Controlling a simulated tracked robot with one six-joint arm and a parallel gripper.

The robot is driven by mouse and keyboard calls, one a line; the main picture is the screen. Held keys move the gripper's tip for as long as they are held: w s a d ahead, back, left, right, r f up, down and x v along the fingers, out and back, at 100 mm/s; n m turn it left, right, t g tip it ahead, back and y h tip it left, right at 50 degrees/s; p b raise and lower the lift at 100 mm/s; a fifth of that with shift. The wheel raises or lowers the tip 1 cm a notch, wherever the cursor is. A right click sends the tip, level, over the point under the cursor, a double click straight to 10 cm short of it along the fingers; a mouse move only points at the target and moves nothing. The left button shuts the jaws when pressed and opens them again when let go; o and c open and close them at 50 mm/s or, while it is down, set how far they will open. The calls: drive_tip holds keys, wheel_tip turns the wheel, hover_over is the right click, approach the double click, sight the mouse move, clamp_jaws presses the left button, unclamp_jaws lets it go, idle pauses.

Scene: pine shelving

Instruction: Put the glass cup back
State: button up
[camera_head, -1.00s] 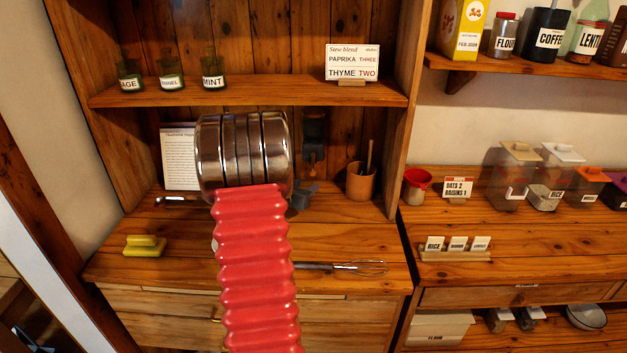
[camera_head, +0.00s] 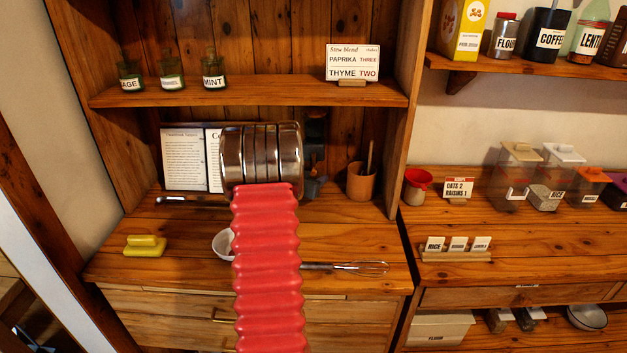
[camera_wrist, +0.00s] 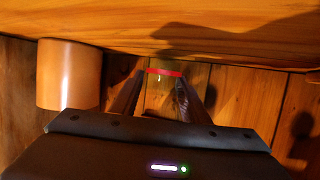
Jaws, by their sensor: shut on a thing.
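My gripper (camera_wrist: 160,88) shows in the wrist view with its two dark fingers around a clear thing with a red band (camera_wrist: 163,72). I take this for the glass cup; the wood behind shows through it, and a small pale mark sits under the band. In the head view my arm's metal drum and red ribbed sleeve hide most of the gripper, and I cannot make out the cup there. The gripper is above the counter, close to the back boards and left of the clay crock (camera_head: 361,184).
Three labelled green jars, MINT (camera_head: 212,79) at their right, and a Stew blend card (camera_head: 353,62) stand on the shelf (camera_head: 270,92) above. On the counter are a yellow block (camera_head: 144,246), a white bowl (camera_head: 223,245) and a whisk (camera_head: 350,268).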

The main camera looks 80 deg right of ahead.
drive_tip(key=shift+f, duration=0.3)
drive_tip(key=o, duration=0.8)
drive_tip(key=shift+f, duration=0.1)
drive_tip(key=shift+a, duration=0.1)
drive_tip(key=shift+w+a+r, duration=0.1)
drive_tip(key=shift+a+r, duration=0.15)
drive_tip(key=shift+r, duration=0.05)
drive_tip(key=v, duration=1.1)
drive_tip(key=shift+a, duration=0.15)
